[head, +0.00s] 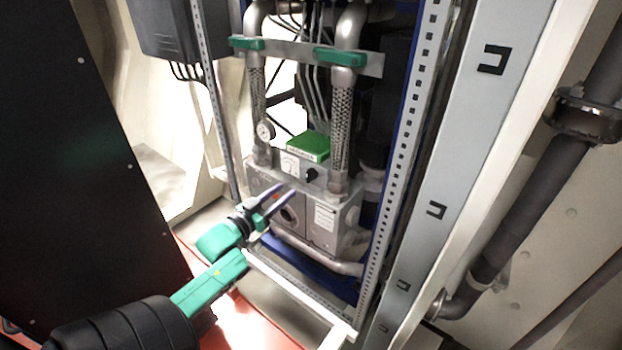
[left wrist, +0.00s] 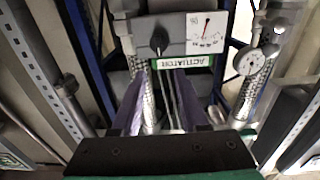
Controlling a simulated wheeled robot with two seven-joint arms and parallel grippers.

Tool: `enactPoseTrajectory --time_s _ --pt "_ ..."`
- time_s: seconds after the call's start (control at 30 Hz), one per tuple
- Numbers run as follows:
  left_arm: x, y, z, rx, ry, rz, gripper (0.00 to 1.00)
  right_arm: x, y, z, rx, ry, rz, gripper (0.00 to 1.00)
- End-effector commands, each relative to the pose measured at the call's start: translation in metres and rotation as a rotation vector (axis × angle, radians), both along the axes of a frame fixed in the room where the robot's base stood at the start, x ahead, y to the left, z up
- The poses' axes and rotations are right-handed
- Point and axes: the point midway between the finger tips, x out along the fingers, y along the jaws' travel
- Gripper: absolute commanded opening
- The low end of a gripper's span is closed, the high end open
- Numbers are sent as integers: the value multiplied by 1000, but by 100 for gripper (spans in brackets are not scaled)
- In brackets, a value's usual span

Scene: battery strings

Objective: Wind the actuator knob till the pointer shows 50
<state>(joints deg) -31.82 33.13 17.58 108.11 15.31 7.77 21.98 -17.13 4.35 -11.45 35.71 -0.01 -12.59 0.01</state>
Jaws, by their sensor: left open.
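In the left wrist view the knob (left wrist: 159,40) is upside down next to the dial (left wrist: 207,33), which has a red and dark pointer; the exact reading is too small to tell. My left gripper (head: 278,197) is open and empty, in front of the box and below-left of the knob, apart from it. My right gripper is not in view.
A round pressure gauge (head: 265,131) is on the left pipe. A perforated rack post (head: 400,150) stands right of the box, another (head: 215,100) left. A white frame bar (head: 300,290) crosses below. A large black panel (head: 80,150) fills the left.

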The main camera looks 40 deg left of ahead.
Motion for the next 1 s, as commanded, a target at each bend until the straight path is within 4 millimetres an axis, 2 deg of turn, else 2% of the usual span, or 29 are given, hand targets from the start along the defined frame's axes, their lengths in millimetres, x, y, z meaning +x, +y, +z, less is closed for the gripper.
enactPoseTrajectory --time_s 0.03,0.2,0.33,0.5,0.73,0.83,0.87,1.0 --pt "14 1 3 2 -5 0 44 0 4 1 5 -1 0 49" --pt "56 2 2 1 -3 1 44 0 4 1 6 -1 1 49" --pt "81 2 1 2 0 0 44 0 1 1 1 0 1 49" --pt "95 2 0 2 2 1 44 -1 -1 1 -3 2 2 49" --pt "96 2 -1 2 3 0 44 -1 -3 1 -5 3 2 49" --pt "95 2 -1 2 3 0 6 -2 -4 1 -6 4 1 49" --pt "95 2 -1 2 3 0 0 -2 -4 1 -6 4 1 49" --pt "95 2 -1 2 3 0 0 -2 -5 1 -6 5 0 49"
